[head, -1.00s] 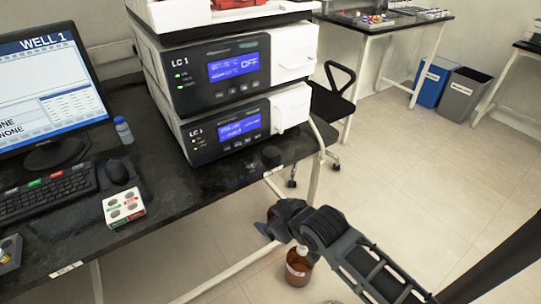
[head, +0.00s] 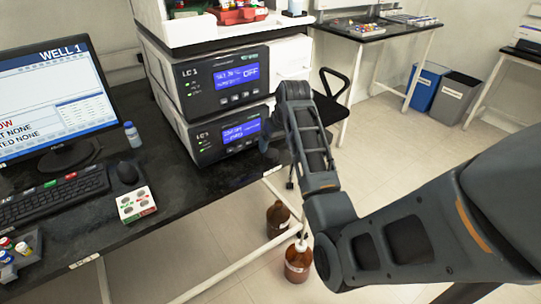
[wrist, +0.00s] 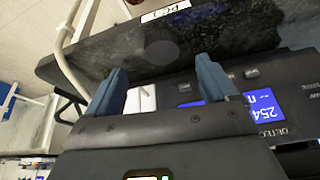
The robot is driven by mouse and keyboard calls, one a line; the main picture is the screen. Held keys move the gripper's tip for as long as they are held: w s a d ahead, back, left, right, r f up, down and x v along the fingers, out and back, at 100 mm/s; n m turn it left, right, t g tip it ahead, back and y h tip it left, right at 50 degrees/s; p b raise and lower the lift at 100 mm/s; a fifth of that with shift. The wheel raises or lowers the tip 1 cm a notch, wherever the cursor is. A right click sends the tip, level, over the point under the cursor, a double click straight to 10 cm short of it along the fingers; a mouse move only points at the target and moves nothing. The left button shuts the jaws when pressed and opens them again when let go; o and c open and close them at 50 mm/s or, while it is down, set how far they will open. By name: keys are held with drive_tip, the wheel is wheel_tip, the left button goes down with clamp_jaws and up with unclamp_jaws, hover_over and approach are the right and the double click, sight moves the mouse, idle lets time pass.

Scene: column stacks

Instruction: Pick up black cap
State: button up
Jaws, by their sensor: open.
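The black cap (wrist: 162,49) is a dark round piece on the black bench top, close to the bench's front edge. It is hard to pick out against the dark surface in the wrist view. My gripper (wrist: 163,72) is open and empty, with its two blue-grey fingers apart and the cap showing beyond the gap between them. In the head view my gripper (head: 267,143) is by the lower LC unit, and my arm hides the cap there.
The stacked LC units (head: 213,85) stand right behind the gripper. Brown bottles (head: 298,262) stand below the bench edge.

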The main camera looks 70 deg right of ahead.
sight(271, 154)
drive_tip(key=shift+x, duration=3.5)
drive_tip(key=shift+w, duration=0.2)
drive_tip(key=c, duration=1)
drive_tip(key=shift+r, duration=0.1)
wheel_tip(271, 154, up, 18)
